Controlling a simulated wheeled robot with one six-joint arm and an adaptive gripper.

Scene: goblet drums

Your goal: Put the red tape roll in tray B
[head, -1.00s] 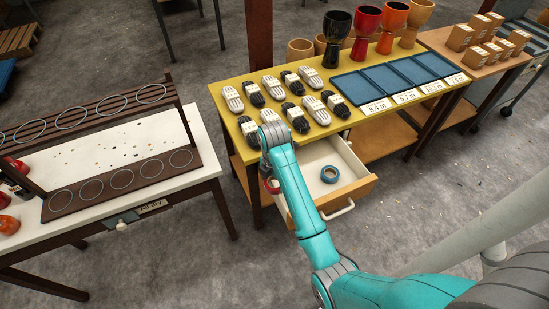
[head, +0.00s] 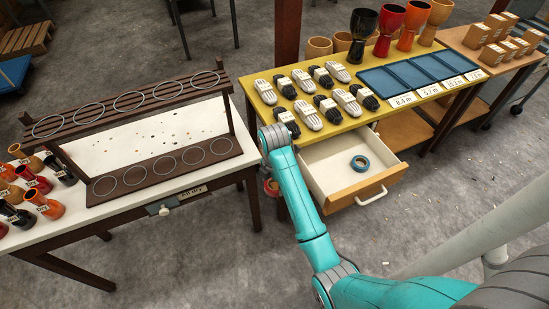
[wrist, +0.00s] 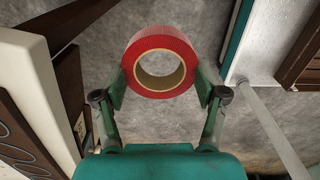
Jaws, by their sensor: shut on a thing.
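The red tape roll (wrist: 160,40) is a red ring with a tan core, held between the two fingers of my gripper (wrist: 161,80) in the wrist view. In the head view a bit of the roll (head: 271,187) shows beside my teal arm, left of the open drawer; most of my gripper is hidden by the arm. Several blue trays (head: 413,74) lie in a row on the yellow table (head: 290,75), with length cards such as 8.4 m along their front. I cannot read a letter on any tray, so which is B is unclear.
The open drawer (head: 343,195) under the yellow table holds a blue tape roll (head: 360,163). Rope bundles (head: 308,115) fill the table's left part; goblet drums (head: 388,28) stand behind the trays. A white table (head: 150,140) with a dark ring rack is at left.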

